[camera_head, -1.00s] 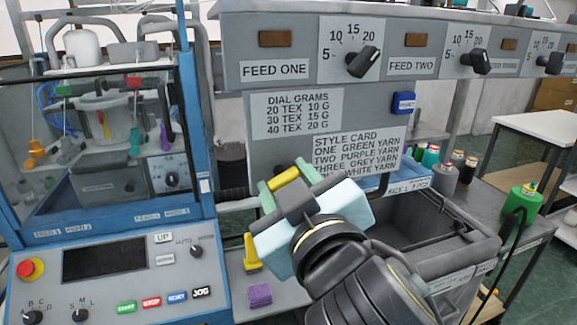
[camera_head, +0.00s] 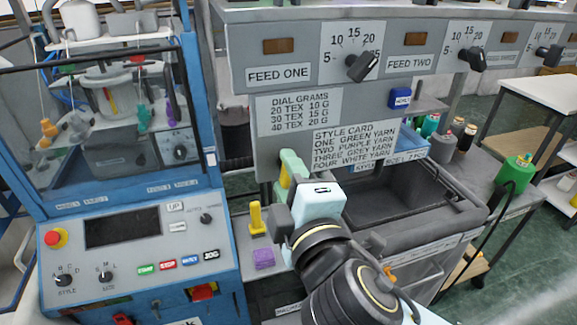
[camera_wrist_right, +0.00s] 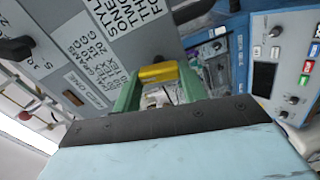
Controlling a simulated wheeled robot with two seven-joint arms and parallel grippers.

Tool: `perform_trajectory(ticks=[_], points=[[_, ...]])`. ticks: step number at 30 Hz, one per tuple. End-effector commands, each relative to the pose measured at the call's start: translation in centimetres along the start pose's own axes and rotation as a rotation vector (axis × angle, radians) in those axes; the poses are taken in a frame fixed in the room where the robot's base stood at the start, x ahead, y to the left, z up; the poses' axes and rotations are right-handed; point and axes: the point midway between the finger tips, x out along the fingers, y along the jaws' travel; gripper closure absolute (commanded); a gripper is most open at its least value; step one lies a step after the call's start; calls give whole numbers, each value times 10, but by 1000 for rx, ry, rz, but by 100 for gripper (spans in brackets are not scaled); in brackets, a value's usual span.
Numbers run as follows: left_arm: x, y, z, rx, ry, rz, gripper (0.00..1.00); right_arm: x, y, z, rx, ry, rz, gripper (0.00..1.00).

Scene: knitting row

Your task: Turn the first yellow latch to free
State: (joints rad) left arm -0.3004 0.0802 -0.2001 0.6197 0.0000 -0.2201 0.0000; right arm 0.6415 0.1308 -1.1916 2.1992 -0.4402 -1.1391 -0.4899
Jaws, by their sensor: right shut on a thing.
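My right gripper (camera_head: 289,172) has green fingers and is shut on a yellow latch (camera_head: 284,178), just below the grey panel. The latch is mostly hidden by the fingers in the head view. In the right wrist view the yellow latch (camera_wrist_right: 158,72) shows as a short bar across the tips of the green fingers. Another yellow piece (camera_head: 257,218) stands upright on the bench to the left, apart from the gripper. I cannot tell from the frames which latch is the first. My left gripper is not in view.
A purple block (camera_head: 263,259) lies below the upright yellow piece. A blue-framed machine (camera_head: 205,130) stands at left, with a control panel (camera_head: 122,232). A grey bin (camera_head: 425,222) is right of my arm. The dial panel (camera_head: 265,165) is close behind the gripper.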

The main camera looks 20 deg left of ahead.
Motion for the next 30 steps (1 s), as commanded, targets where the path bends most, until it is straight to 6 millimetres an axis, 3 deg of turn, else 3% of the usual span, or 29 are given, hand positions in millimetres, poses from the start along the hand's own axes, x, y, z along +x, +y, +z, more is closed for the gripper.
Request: perform_trajectory(ticks=[12,28,29,30], points=[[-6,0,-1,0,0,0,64,0,-1,0,-180,-1,-1,81],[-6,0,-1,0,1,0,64,0,-2,0,-204,-1,-1,81],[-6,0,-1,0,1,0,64,0,-2,1,-204,-1,-1,57],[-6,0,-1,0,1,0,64,0,-2,1,-204,-1,-1,52]])
